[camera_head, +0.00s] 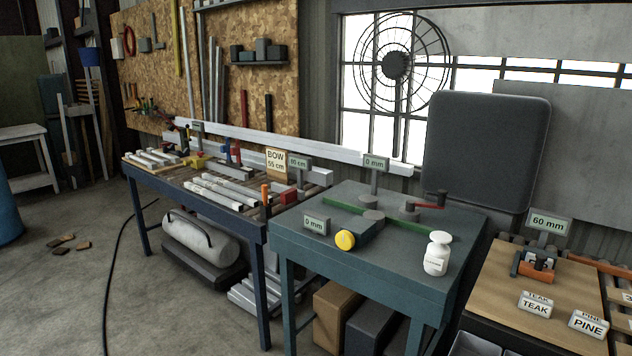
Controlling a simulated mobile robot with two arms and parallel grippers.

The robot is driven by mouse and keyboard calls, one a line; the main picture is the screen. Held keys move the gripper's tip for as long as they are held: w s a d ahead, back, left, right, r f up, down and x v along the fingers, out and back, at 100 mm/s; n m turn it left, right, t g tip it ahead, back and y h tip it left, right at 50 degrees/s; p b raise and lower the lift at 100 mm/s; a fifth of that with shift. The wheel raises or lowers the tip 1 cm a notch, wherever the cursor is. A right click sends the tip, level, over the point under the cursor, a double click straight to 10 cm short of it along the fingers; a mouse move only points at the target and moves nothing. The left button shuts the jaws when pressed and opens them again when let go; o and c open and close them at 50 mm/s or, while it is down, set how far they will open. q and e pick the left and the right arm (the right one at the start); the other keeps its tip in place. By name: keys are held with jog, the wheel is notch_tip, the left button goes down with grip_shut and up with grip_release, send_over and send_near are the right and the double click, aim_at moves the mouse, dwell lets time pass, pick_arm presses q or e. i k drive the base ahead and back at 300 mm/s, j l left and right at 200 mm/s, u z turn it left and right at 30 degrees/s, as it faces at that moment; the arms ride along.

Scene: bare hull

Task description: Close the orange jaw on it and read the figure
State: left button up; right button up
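A small device with orange jaw parts (534,273) sits on the wooden board top (490,285) at the right. Grey metal shows between the orange parts. I cannot tell whether the jaw holds anything. A display (549,223) on a post just behind it reads "60 mm". Neither of my grippers is in view.
Signs reading "TEAK" (535,305) and "PINE" (588,325) stand in front of the device. The teal table (400,270) holds a white bottle (437,253), a yellow knob (345,240) and two displays reading "0 mm". A cluttered workbench stands left; floor beyond is mostly clear.

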aim_at(536, 271)
jog(key=z, duration=1.35)
